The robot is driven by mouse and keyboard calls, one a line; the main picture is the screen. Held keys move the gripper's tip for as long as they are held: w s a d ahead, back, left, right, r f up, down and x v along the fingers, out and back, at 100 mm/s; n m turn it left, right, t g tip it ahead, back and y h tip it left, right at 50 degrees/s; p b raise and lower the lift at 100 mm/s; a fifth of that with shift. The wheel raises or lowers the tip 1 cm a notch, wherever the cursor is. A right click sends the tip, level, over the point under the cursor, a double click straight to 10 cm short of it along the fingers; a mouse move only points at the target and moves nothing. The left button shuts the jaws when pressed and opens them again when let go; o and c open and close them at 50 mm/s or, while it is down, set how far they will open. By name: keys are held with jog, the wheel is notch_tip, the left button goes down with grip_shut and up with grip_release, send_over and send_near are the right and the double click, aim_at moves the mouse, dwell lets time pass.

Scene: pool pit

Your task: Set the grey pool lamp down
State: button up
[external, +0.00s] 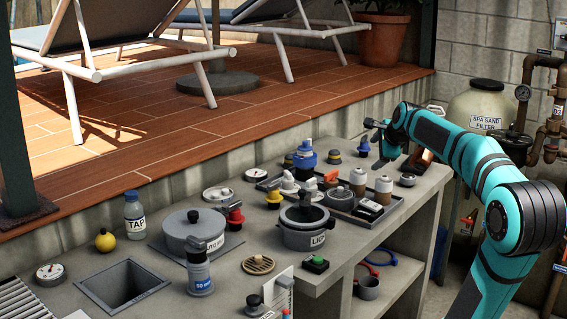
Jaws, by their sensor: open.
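A round grey housing (303,238) with a label that seems to read LIGHT stands upright on the counter, right of centre. A dark round piece with a grey upright part sits in its top; I cannot tell for sure whether this is the grey pool lamp. My gripper (374,130) is at the back right, above the far end of the counter and well apart from the housing. It is open, with nothing visible between its fingers. The area just behind the gripper is partly hidden by my arm.
A dark tray (338,206) with several small parts lies on the counter (232,285) below and left of my gripper. A square opening (122,284) and a lidded grey pot (190,232) are at left. Free counter patches are small.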

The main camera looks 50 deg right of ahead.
jog(key=s+a+r+n+t+y, duration=0.1)
jog(key=s+a+r+n+t, duration=0.1)
jog(key=a+n, duration=0.7)
jog(key=s+a+r+n+t+y, duration=0.1)
jog(key=s+a+n+t+y, duration=0.1)
jog(key=a+n, duration=0.7)
jog(key=s+a+r+n+t+y, duration=0.1)
jog(key=s+a+n+t, duration=0.3)
jog(key=a+n, duration=0.5)
jog(key=a+r+t, duration=0.1)
jog(key=a, duration=0.4)
jog(key=shift+r, duration=0.3)
